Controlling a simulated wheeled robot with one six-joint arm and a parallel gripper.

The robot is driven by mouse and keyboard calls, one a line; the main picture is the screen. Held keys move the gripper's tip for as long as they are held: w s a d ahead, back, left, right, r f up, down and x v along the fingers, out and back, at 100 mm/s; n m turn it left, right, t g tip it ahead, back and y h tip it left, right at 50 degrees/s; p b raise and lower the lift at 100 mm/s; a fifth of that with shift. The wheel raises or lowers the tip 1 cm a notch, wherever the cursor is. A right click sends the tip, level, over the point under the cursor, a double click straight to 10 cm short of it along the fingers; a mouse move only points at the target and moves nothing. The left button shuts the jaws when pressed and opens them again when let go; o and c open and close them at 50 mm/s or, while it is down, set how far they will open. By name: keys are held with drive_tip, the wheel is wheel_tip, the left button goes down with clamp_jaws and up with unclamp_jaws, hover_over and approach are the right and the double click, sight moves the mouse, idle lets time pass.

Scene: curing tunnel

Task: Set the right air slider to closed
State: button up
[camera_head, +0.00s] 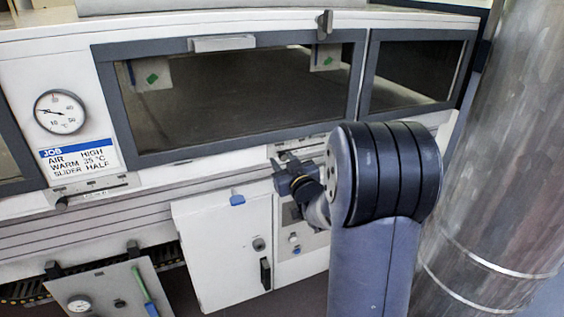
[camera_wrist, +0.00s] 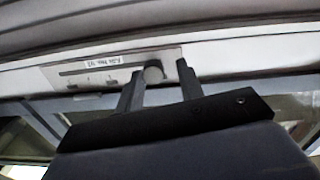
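The right air slider's plate (camera_wrist: 112,68) shows in the wrist view with a slot, tick marks and a small upside-down label. I cannot tell whether a finger touches the knob. In the head view, my gripper (camera_head: 284,176) is at the right slider plate (camera_head: 312,143) and hides part of it; my arm covers the area to its right.
A left slider (camera_head: 95,190) has its knob (camera_head: 61,203) at the left end. A job card (camera_head: 80,160) reads air high, warm 35 °C, slider half. A dial (camera_head: 60,112) is above it. A white cabinet door (camera_head: 222,250) stands below; a metal duct (camera_head: 500,150) is at right.

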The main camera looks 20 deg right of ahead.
drive_tip(key=shift+o, duration=1)
drive_tip(key=shift+a, duration=0.1)
drive_tip(key=shift+s, duration=0.15)
drive_tip(key=s, duration=1)
drive_tip(key=shift+s, duration=0.25)
